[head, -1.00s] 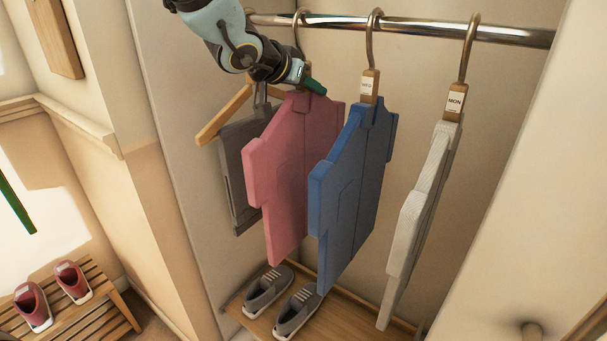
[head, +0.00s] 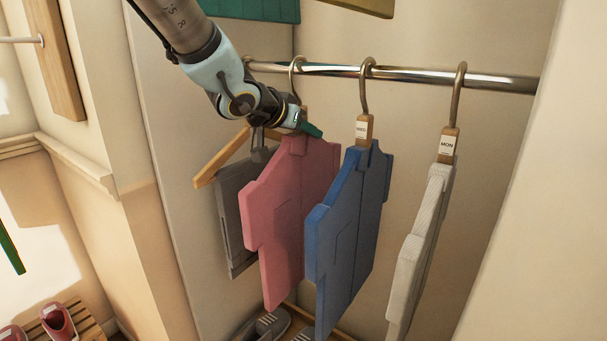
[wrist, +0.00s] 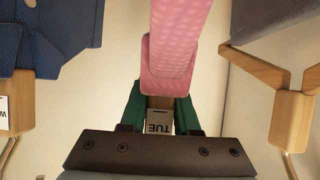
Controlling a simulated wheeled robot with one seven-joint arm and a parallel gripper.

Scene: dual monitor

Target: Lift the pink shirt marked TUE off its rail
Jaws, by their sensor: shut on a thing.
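The pink shirt (head: 290,210) hangs from a metal hook on the rail (head: 400,75) in the head view, between a grey garment and a blue shirt. My gripper (head: 311,129) is at the top of the pink shirt, just below its hook. In the wrist view the green fingers (wrist: 158,105) are shut on the wooden tag block below the pink shirt's hook, and the label TUE (wrist: 158,122) shows upside down between them. The pink shirt also shows there (wrist: 170,65). The hook still appears to be over the rail; its lower part is hidden by my arm.
The blue shirt (head: 350,220) hangs close on the right, and a white shirt (head: 420,250) marked MON farther right. The grey garment (head: 232,215) on a wooden hanger hangs close on the left. Grey shoes (head: 268,325) stand below.

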